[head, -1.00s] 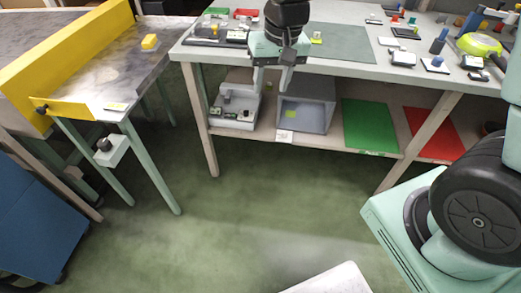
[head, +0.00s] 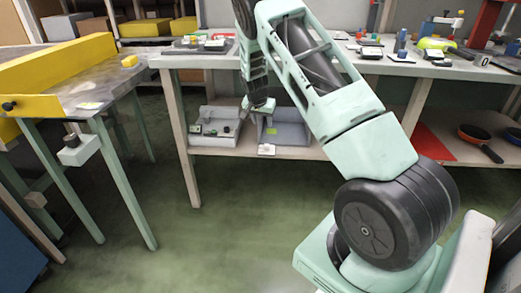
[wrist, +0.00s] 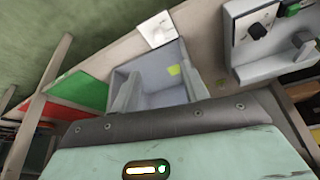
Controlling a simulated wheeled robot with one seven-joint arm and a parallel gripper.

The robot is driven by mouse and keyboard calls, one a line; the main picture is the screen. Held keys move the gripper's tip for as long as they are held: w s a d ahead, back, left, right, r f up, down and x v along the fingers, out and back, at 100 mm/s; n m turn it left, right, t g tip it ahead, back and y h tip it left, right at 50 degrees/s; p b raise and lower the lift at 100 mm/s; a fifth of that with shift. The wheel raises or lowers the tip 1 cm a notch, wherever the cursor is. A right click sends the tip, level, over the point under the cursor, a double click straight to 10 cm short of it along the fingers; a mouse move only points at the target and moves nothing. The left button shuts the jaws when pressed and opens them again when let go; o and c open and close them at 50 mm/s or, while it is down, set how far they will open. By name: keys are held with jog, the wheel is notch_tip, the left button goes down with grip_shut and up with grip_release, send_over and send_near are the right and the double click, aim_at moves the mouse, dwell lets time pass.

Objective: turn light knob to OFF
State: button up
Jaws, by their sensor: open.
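A grey control unit (head: 216,128) with small dark knobs and green parts on its front ledge stands on the lower shelf. In the wrist view part of this unit (wrist: 268,45) shows at the upper right, with a black knob (wrist: 257,31) on a white plate and a green part beside it. I cannot tell which knob is the light knob or read its setting. My gripper (head: 261,107) is open, in front of the grey bin, right of the unit and apart from its knobs. My arm hides part of the bench behind it.
An open grey bin (head: 287,131) with a yellow-green note stands right of the unit. A white card (head: 267,149) is at the shelf edge. The bench top (head: 440,69) overhangs the shelf. A black knob (head: 72,140) sits on the left table's leg box. The floor in front is clear.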

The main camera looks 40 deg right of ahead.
aim_at(267, 145)
jog(key=b+x, duration=0.4)
jog(key=x, duration=1.2)
jog(key=shift+s+a, duration=0.1)
jog(key=shift+c, duration=0.4)
grip_shut()
